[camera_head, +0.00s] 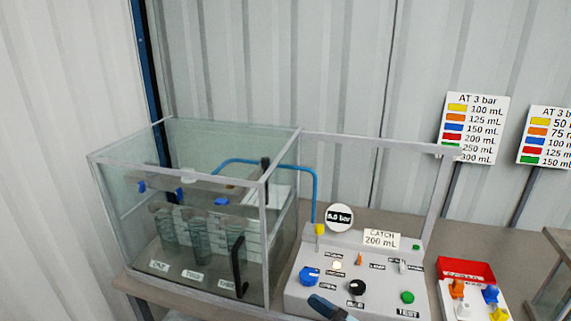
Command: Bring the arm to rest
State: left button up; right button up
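At the bottom edge of the head view, a dark, blue-grey tip that seems to be my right gripper (322,304) reaches in from the lower right. It lies in front of the control panel (300,297), below the blue knob (309,275) and the black knob (357,287). Only its end shows, so I cannot see whether its fingers are apart or whether it touches the panel. I see nothing held in it. My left gripper is not in view.
A clear-walled case (120,190) with several coiled cylinders stands left of the panel, its framed door swung open. A blue hose (315,185) runs to the panel. A tray (476,312) with coloured parts sits at right. Two charts (474,127) stand behind.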

jog(key=s+d+f+m+h+p, duration=0.2)
jog(key=s+d+f+m+h, duration=0.6)
jog(key=s+d+f+h, duration=0.7)
jog(key=s+f, duration=0.3)
jog(key=f, duration=0.1)
jog(key=shift+m+h, duration=0.3)
jog(key=shift+m, duration=0.1)
dwell(2.4)
